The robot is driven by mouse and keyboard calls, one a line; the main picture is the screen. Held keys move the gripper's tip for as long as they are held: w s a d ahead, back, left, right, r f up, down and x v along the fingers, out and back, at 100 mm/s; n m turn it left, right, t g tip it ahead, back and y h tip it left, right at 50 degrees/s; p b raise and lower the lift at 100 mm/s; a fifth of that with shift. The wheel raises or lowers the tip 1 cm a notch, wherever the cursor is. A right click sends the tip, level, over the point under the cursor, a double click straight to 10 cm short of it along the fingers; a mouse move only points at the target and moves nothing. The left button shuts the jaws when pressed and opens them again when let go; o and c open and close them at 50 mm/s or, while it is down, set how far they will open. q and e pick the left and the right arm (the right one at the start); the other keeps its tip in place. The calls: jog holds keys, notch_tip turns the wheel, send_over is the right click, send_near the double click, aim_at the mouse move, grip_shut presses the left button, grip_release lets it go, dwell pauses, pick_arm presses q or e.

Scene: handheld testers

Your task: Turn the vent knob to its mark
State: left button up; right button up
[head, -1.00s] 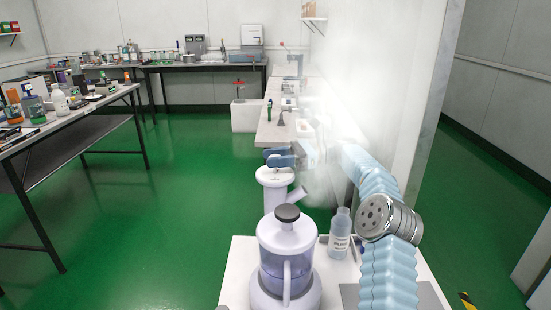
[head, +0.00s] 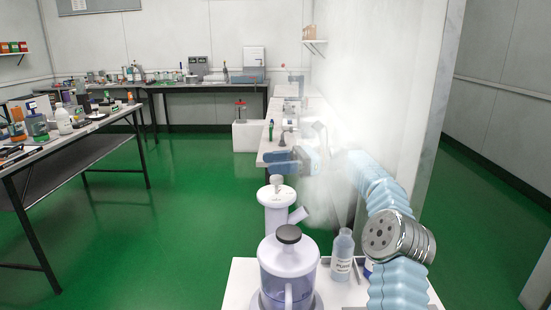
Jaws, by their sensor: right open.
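A white upright vessel (head: 278,215) with a slanted side spout stands behind the clear jug on the near bench. A small pale knob (head: 277,180) sits on its top; I take it for the vent knob. Its mark is too small to make out. My right gripper (head: 272,160) is open and empty, just above and beyond the knob in the picture, apart from it. Its blue-grey body is partly veiled by a white haze. My left gripper is out of view.
A clear jug with a dark lid (head: 288,234) and a labelled bottle (head: 342,255) stand on the near white bench (head: 240,280). A pale wall is close on the right. A cluttered table (head: 100,122) stands left; green floor between is clear.

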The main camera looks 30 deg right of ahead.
jog(key=s+a+r+b, duration=0.2)
jog(key=s+a+r, duration=0.4)
jog(key=s, duration=0.4)
jog(key=shift+s+a+r+b, duration=0.2)
jog(key=shift+r+b, duration=0.15)
jog(key=shift+r, duration=0.5)
